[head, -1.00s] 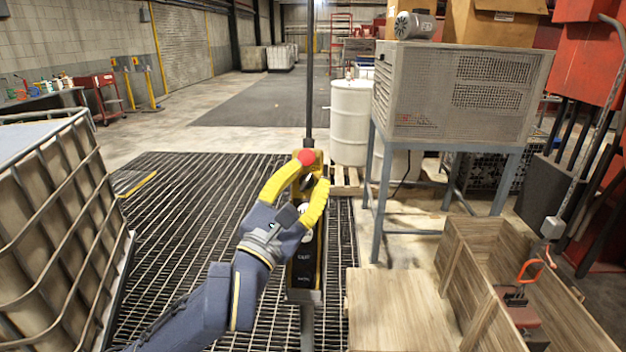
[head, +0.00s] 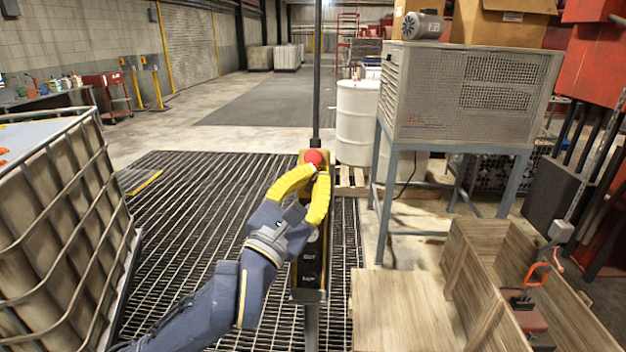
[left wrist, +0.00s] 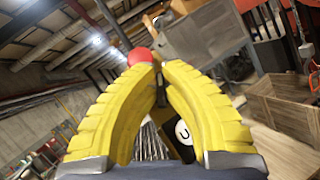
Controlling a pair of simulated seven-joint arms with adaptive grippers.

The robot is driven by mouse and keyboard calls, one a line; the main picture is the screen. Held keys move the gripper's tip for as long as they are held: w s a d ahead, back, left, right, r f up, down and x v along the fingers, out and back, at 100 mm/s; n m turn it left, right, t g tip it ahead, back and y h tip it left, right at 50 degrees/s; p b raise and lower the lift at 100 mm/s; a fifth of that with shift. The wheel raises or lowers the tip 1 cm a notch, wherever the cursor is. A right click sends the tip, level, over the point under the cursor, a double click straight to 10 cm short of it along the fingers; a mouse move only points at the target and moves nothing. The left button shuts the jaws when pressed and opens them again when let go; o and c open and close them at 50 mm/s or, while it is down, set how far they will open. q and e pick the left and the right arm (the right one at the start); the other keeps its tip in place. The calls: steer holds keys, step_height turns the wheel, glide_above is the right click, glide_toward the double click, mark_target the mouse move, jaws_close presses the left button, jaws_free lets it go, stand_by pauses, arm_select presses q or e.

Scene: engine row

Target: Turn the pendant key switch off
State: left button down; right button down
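The pendant is a narrow yellow and black control box (head: 308,268) on a dark vertical pole, with a red mushroom button (head: 313,157) on its upper part. The red button also shows in the left wrist view (left wrist: 141,57), just behind the fingertips. My left gripper (head: 319,172), with yellow fingers, is at the upper face of the box just below the red button. In the left wrist view its fingertips (left wrist: 160,76) come together around a small dark piece, which looks like the key switch (left wrist: 160,92). The fingers hide most of the switch, so its position cannot be read. My right gripper is not in view.
A caged tank (head: 60,220) stands at the left. A wooden crate (head: 400,310) is at the lower right, and a grey vented unit on a stand (head: 460,95) is behind it. A white drum (head: 357,120) stands beyond the pendant. The grating floor (head: 190,230) left of the pendant is clear.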

arm_select(q)
steer(key=shift+n, duration=0.3)
steer(key=n+t+y, duration=0.1)
steer(key=n+y, duration=0.1)
steer(key=n+t+y, duration=0.1)
steer(key=n+y, duration=0.1)
steer(key=n, duration=0.1)
steer(key=shift+n+t+y, duration=0.3)
steer(key=shift+y, duration=0.1)
steer(key=shift+a+r+n+t+y, duration=0.1)
steer(key=shift+n+t+y, duration=0.3)
steer(key=shift+n+y, duration=2.55)
steer(key=shift+n, duration=0.35)
steer(key=c, duration=1.5)
jaws_free()
steer(key=v, duration=1.2)
